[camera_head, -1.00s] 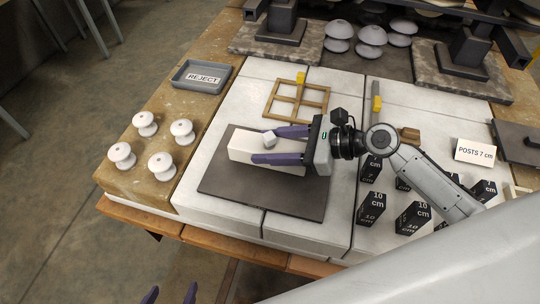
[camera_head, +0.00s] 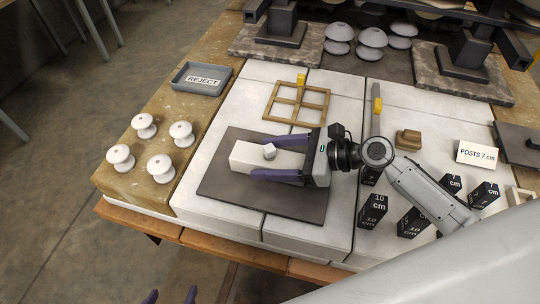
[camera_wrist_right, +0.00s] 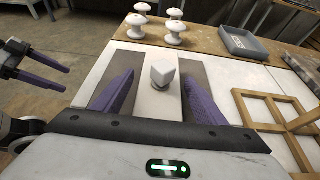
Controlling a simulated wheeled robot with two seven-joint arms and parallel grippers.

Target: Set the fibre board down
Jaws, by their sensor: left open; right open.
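The pale, long block that looks like the fibre board (camera_head: 246,159) lies on the dark grey mat (camera_head: 225,187). A small white piece (camera_head: 269,151) stands on top of it; it also shows in the right wrist view (camera_wrist_right: 161,74). My right gripper (camera_head: 256,156) is open, with one purple finger along each long side of the board. In the right wrist view a gap shows between each finger and the board (camera_wrist_right: 155,104). My left gripper (camera_head: 170,296) is open and empty at the bottom edge, with only its fingertips showing; it also shows in the right wrist view (camera_wrist_right: 58,72).
Several white insulators (camera_head: 143,126) stand on the brown surface at left, near the grey REJECT tray (camera_head: 201,78). A wooden grid frame (camera_head: 297,102) lies behind the mat. Black 10 cm blocks (camera_head: 372,212) stand at right, under and beside my right arm.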

